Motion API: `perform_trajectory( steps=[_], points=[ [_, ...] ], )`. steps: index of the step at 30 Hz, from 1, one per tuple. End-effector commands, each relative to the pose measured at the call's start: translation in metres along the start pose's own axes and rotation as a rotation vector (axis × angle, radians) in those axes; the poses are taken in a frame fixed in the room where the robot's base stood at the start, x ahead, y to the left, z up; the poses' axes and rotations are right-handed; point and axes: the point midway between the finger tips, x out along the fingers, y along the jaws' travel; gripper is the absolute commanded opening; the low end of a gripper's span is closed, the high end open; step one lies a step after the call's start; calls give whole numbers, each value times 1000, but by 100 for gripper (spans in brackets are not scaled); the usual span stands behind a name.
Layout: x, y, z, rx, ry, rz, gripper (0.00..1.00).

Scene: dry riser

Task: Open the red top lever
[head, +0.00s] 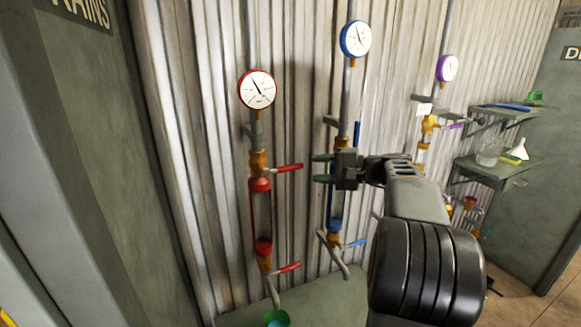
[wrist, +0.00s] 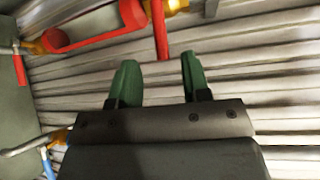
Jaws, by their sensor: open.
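The red top lever (head: 289,168) sticks out to the right from the brass valve (head: 258,163) above the red-capped sight tube, pointing sideways. In the wrist view the red top lever (wrist: 160,30) hangs from the top edge, its tip just ahead of the gap between my fingers. My gripper (head: 320,168) is open, with green fingertips; in the wrist view my gripper (wrist: 158,75) is empty. It sits to the right of the lever's tip in the head view and appears apart from it.
A red lower lever (head: 288,267) is below on the same pipe. The blue pipe has an upright blue top lever (head: 357,134) behind my gripper and a blue lower lever (head: 354,244). Gauges hang above. Shelves (head: 500,165) with a funnel stand right. Corrugated wall (head: 200,130) lies behind.

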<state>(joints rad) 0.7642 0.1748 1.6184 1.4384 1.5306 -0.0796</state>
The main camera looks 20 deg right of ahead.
Motion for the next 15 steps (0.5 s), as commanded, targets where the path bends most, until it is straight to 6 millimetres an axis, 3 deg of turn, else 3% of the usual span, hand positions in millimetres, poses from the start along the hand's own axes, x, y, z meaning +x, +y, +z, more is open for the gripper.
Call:
perform_trajectory(
  steps=[6,15],
  points=[
    [41,-1,0,2,-2,0,43],
    [74,0,-1,1,3,-1,43]
  ],
)
